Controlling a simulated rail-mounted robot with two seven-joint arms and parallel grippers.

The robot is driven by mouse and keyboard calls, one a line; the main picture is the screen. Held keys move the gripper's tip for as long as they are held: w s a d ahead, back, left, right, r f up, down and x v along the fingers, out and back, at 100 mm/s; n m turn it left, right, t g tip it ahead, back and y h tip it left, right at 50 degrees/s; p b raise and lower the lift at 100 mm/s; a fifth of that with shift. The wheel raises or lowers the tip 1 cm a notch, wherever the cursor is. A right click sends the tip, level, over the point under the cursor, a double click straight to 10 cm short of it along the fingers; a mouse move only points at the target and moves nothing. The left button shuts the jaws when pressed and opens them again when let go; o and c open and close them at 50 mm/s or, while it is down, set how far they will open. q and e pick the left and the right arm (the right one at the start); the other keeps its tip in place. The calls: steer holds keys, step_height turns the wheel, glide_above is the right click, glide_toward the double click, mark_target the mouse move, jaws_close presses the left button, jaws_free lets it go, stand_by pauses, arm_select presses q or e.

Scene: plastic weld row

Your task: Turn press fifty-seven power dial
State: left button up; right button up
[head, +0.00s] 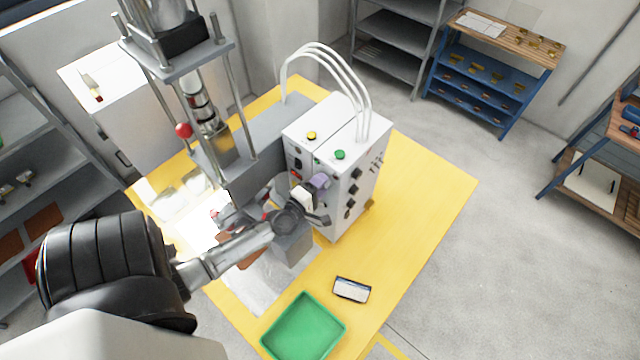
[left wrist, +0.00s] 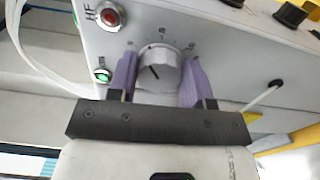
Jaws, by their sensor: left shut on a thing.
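The power dial (left wrist: 158,72) is a white round knob with a dark pointer line, on the pale front panel of the press control box (head: 340,175). A printed scale runs around it. In the left wrist view my left gripper (left wrist: 158,78) has its two purple fingers on either side of the dial, shut on it. In the head view the left gripper (head: 314,190) reaches the front of the box, and the dial is largely hidden behind it. My right gripper is not in view.
Beside the dial are a red HF lamp (left wrist: 109,16) and a lit green lamp (left wrist: 102,75). Black knobs (left wrist: 290,14) are on the adjoining face. A green tray (head: 304,328) and a small dark-edged device (head: 351,290) lie on the yellow table (head: 425,190). The table's right side is clear.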

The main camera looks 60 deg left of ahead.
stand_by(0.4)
arm_select(q)
steer(key=o, duration=0.9)
steer(key=b+v, duration=0.4)
steer(key=v, duration=0.8)
steer(key=shift+s, duration=0.2)
steer(key=shift+s+d, duration=0.3)
steer(key=shift+s, duration=0.35)
